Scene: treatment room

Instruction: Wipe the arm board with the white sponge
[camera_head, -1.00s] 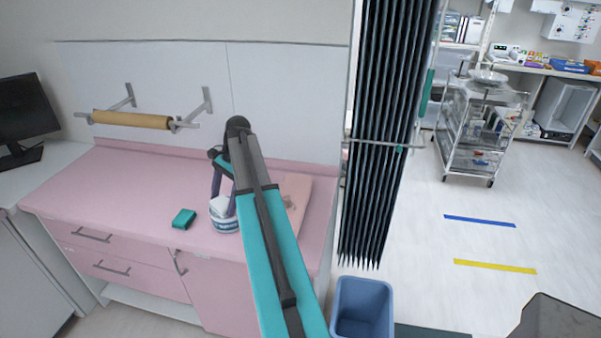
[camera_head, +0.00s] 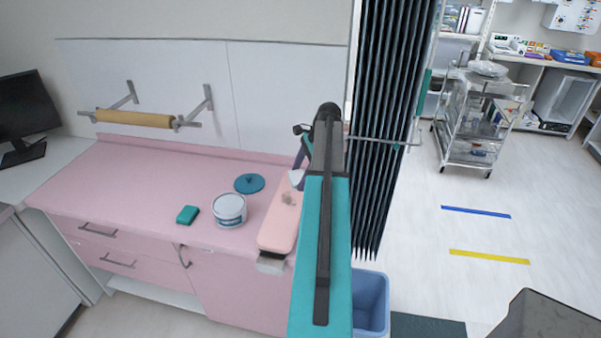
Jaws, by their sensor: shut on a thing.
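The arm board (camera_head: 276,232) is a long pink padded board at the right end of the pink counter, partly hidden behind my arm. A brownish-grey smudge (camera_head: 288,198) lies on its upper part. My gripper (camera_head: 297,172) is shut on the white sponge (camera_head: 296,180), just beyond the smudge over the board's far part. I cannot tell whether the sponge touches the board. My arm hides the board's right side.
A white tub (camera_head: 229,211) stands left of the board, with a round blue lid (camera_head: 249,183) behind it. A teal sponge (camera_head: 187,214) lies further left. A dark pleated curtain (camera_head: 385,120) hangs right; a blue bin (camera_head: 370,300) stands below.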

